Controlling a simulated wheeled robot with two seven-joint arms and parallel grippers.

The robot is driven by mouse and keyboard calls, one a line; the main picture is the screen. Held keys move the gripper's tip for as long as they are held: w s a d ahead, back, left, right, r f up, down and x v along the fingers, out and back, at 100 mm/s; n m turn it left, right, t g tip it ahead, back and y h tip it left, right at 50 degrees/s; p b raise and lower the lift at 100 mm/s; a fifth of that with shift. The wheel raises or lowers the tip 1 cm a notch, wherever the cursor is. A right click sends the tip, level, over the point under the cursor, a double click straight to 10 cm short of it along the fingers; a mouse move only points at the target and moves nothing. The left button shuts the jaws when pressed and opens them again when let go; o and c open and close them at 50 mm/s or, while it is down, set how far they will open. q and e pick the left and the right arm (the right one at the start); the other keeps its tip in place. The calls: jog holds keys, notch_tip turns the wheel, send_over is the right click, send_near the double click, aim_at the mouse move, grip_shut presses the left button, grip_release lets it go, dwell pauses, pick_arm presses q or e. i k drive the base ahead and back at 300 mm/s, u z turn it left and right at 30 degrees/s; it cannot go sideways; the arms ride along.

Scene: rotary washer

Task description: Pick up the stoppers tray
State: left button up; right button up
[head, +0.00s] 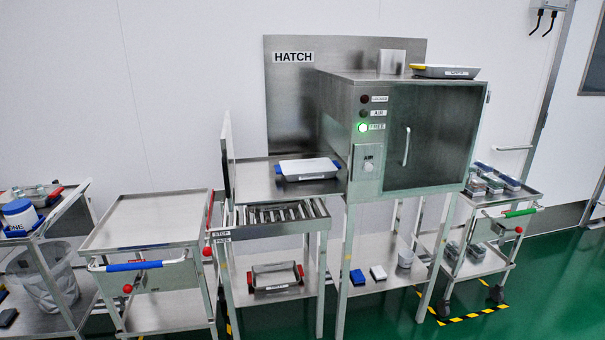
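Three trays are in view, and their labels are too small to read, so I cannot tell which is the stoppers tray. A white-topped tray with blue ends (309,168) lies on the steel surface in the hatch opening, left of the cabinet. A shallow tray with a yellow end (446,72) lies on top of the cabinet. An open steel tray with red ends (276,277) sits on the lower shelf below the rollers. Neither of my grippers is in view.
The steel cabinet (430,140) has its door shut and a green light lit. An empty-topped cart with a blue handle (150,221) stands left of the roller section (272,214). A cart with a green handle (493,213) holds several boxes at right. Green floor (555,290) is open at lower right.

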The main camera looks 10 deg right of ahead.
aim_at(304, 169)
jog(key=u, duration=0.2)
jog(key=i, duration=1.55)
